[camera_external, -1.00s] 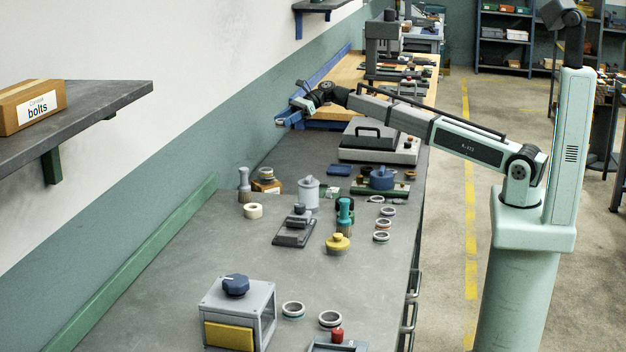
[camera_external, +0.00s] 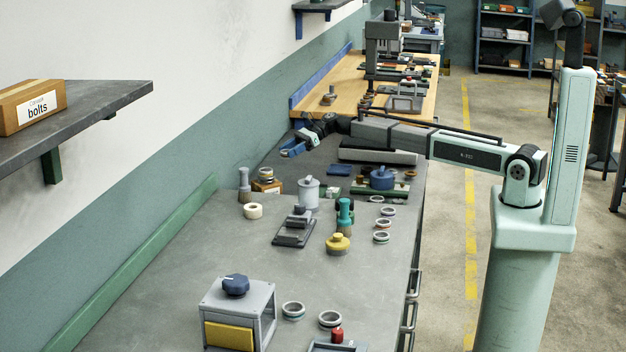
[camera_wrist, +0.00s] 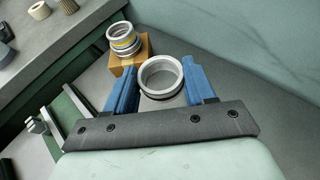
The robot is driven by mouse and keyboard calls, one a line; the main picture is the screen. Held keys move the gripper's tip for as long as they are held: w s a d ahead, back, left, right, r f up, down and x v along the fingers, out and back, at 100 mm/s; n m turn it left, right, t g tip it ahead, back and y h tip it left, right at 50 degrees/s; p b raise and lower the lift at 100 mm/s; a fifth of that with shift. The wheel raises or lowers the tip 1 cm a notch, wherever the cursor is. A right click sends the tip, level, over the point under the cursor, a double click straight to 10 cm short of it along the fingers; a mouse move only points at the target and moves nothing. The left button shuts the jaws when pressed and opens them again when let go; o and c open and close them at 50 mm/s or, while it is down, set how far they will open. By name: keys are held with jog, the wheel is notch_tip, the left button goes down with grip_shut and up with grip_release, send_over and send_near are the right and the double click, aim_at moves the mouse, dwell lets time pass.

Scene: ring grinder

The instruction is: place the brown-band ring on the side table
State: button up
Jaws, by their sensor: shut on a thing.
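My gripper (camera_external: 291,151) is above the far part of the grey bench, near the wall side. In the wrist view my gripper (camera_wrist: 161,85) has its blue fingers on either side of a silver ring (camera_wrist: 161,94), shut on it. A dark band shows low on this ring; its exact colour is hard to tell. Beyond it, a stack of rings (camera_wrist: 123,40), one with a yellowish band, sits on a brown block (camera_wrist: 130,66). The same block (camera_external: 266,187) is on the bench in the external view. No surface is clearly identifiable as the side table.
The grey bench (camera_external: 190,260) carries a grey pot (camera_external: 309,194), a blue-knobbed box (camera_external: 237,312), a yellow-based part (camera_external: 338,245) and several loose rings along its right side. A wood-topped bench (camera_external: 340,75) stands behind. A cream roll (camera_external: 253,211) lies near the block.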

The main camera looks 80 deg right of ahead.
aim_at(291, 181)
jog(key=shift+f, duration=4.8)
jog(key=o, duration=1.1)
jog(key=shift+f, duration=0.15)
jog(key=shift+v, duration=3.8)
